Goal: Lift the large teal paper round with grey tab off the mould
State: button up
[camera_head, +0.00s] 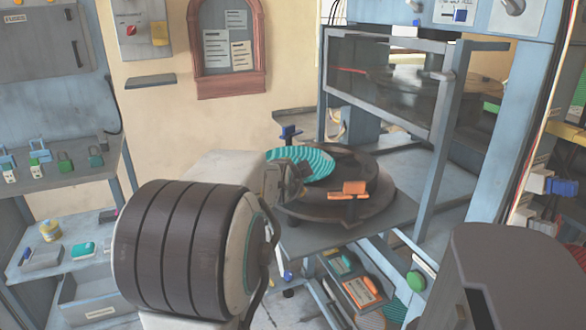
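The large teal paper round (312,160) is striped and shows in the head view at the left rear of the dark round mould (372,207). It overlaps the mould in the picture; I cannot tell whether it rests on it or is raised off it. My gripper (290,182) is at the front edge of the round, partly in front of it. Its fingers are small and dark here, so I cannot tell whether they are open or shut on the tab. The grey tab is not clearly visible. My arm hides the left part of the mould.
An orange part (350,189) sits at the mould's right side. A framed dark guard panel (385,80) stands above and behind the press table (395,222). A lower shelf holds orange and green items (362,291). A shelf with padlocks (64,177) stands at left.

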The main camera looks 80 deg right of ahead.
grip_shut()
jog(key=shift+r, duration=0.15)
dwell(0.4)
